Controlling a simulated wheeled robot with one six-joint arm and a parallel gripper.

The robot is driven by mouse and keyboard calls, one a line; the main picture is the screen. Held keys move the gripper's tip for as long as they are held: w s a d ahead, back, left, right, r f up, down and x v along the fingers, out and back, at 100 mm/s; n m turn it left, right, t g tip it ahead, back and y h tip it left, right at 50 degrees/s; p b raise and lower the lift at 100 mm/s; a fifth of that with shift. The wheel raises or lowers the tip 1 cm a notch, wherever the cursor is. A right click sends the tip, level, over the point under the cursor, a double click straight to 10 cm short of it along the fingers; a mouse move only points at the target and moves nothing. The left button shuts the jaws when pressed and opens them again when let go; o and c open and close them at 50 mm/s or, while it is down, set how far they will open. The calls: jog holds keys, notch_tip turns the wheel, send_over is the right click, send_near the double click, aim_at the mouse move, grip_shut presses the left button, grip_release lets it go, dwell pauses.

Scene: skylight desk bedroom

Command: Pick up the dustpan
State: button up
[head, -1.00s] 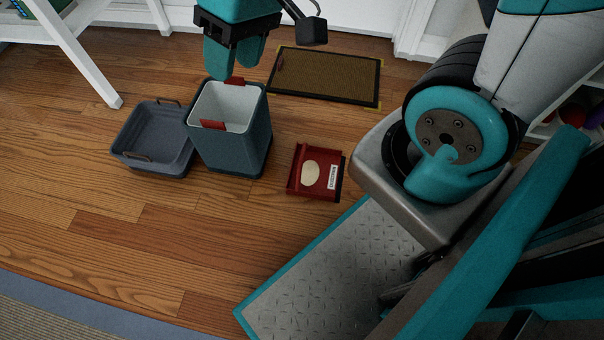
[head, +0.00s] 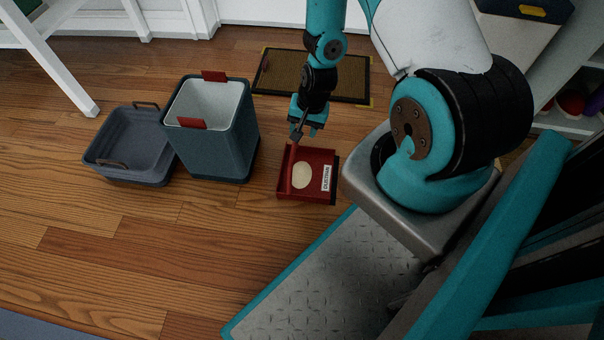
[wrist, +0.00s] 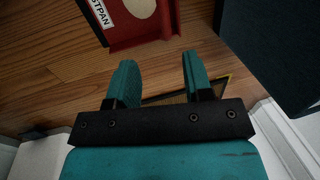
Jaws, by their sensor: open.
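The red dustpan (head: 321,185) lies on the wooden floor in front of my base. It has a pale oval patch and a white label. In the wrist view the dustpan (wrist: 168,20) shows at the top, partly cut off, beyond my fingertips. My gripper (head: 307,130) hangs near the dustpan's far edge in the head view, apart from it as far as I can tell. In the wrist view my gripper (wrist: 157,70) has its two teal fingers spread, with nothing between them.
A blue-grey bin (head: 218,140) with red tabs stands left of the dustpan, and a shallow grey tub (head: 130,165) is beside it. A brown mat (head: 280,75) lies behind. The floor in front of the dustpan and bin is clear.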

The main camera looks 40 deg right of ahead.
aim_at(294, 149)
jog(key=w+f+b, duration=0.1)
jog(key=f+b, duration=0.2)
jog(key=f, duration=0.1)
jog(key=w+a+f+b, duration=0.1)
jog(key=f+b, duration=0.2)
jog(key=f, duration=0.2)
jog(key=a+f+b, duration=0.1)
jog(key=f+b, duration=0.2)
jog(key=f, duration=0.1)
jog(key=shift+w+f, duration=0.25)
jog(key=shift+w, duration=0.15)
jog(key=shift+r, duration=0.1)
grip_shut()
